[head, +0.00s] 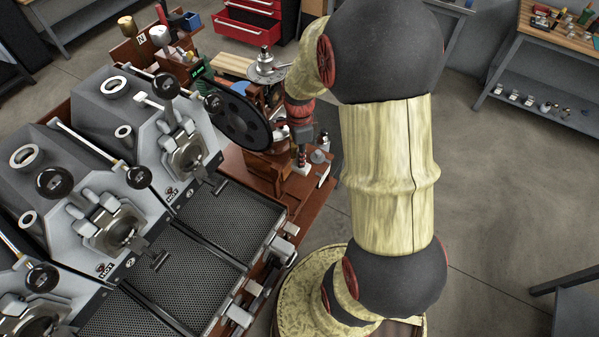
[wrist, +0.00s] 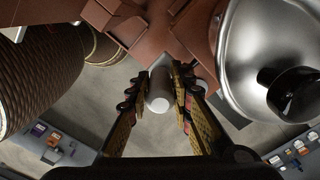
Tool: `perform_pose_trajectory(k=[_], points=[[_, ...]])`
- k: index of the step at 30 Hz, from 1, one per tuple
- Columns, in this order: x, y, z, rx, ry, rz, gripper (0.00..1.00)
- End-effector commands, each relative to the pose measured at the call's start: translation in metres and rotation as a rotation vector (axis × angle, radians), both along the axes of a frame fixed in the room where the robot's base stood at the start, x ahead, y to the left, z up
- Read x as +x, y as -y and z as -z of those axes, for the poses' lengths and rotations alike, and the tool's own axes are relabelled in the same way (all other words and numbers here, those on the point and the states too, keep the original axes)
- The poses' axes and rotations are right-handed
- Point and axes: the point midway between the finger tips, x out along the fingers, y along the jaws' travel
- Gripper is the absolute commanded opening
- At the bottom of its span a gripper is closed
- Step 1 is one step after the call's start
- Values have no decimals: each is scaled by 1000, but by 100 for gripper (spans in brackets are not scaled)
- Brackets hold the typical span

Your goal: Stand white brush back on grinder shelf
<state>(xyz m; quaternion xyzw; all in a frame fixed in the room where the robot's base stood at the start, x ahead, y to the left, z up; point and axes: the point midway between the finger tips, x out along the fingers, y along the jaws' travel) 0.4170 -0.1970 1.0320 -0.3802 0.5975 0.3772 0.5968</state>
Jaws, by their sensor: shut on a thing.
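In the wrist view the white brush (wrist: 160,92) shows as a pale, smooth cylinder seen nearly end-on. My gripper (wrist: 160,84) is shut on it, with one finger on each side. In the head view my gripper (head: 302,150) is small and partly hidden by my arm, beside the grinder (head: 240,121) with its big black wheel. Brown wooden parts (wrist: 185,45) lie just beyond the brush in the wrist view. I cannot tell whether the brush touches them, and its bristles are hidden.
A silver rounded body with a black knob (wrist: 292,94) is close on the right in the wrist view. The sample roaster (head: 110,225) fills the left of the head view. A red tool chest (head: 249,22) stands behind. Open floor (head: 500,190) lies to the right.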

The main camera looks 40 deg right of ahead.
Motion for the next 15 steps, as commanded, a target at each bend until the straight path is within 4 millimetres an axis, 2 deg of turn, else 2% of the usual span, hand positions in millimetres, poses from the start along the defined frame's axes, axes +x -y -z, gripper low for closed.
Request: perform_pose_trajectory(k=[1, 4, 11, 15], points=[[-1, 0, 13, 2, -4, 0, 0], [0, 0, 30, 1, -2, 0, 0], [0, 0, 45, 0, 0, 0, 0], [-1, 0, 61, 1, -3, 0, 0]])
